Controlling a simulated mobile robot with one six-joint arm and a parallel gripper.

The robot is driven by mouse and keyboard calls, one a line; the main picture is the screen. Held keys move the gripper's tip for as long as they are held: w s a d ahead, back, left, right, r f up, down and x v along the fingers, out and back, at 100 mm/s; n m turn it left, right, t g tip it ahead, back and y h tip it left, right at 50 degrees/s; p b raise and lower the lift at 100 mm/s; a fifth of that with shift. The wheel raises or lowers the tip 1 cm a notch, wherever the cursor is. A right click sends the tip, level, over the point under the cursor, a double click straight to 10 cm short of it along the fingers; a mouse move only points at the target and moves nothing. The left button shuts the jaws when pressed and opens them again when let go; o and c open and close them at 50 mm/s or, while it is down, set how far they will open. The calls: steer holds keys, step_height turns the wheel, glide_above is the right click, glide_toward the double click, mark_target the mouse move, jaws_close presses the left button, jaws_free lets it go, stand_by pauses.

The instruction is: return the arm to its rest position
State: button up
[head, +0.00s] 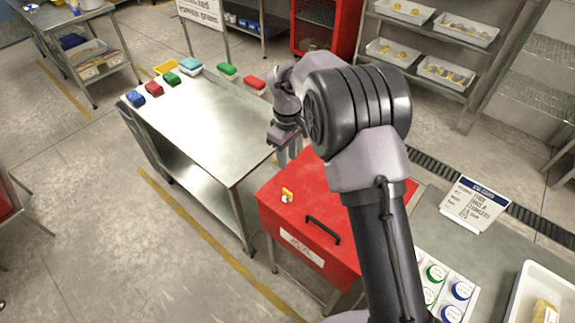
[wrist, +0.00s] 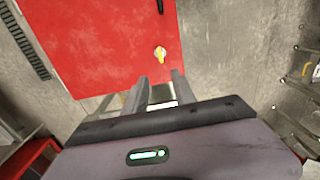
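My gripper (head: 288,157) hangs fingers-down at the right edge of the steel table (head: 205,125), just behind the red cabinet (head: 325,215). My arm is bent, with its dark elbow high above the cabinet. In the wrist view, the two fingers of my gripper (wrist: 160,86) stand apart with nothing held between them. The red cabinet top (wrist: 110,40) fills the upper left of that view. A yellow-and-white knob (head: 287,195) sits on the cabinet top beside a black handle; the knob also shows in the wrist view (wrist: 160,54).
A sign card (head: 472,204), round-lidded tubs and a white tray (head: 520,300) are at the right. Shelves with bins stand behind. The table's middle is clear.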

steer(key=shift+r, duration=0.1)
stand_by(0.3)
steer(key=s+d+r+m+t+y+b, duration=0.1)
steer(key=s+d+r+m+t+b, duration=0.1)
steer(key=s+d+r+m+b, duration=0.4)
steer(key=s+d+r+m+t+y+b, duration=0.15)
steer(key=s+d+r, duration=0.25)
steer(key=s+r, duration=0.45)
steer(key=s+d+f+m+t+b, duration=0.1)
steer(key=s+f+m+b, duration=0.1)
steer(key=s, duration=0.6)
steer(key=s+d+f+m+t+b, duration=0.1)
steer(key=s+f+m+b, duration=0.1)
steer(key=s+m, duration=0.3)
steer(key=s+f, duration=0.1)
steer(key=s, duration=0.2)
steer(key=shift+s+d+f, duration=0.25)
steer(key=shift+o, duration=0.2)
steer(key=shift+m+h, duration=0.25)
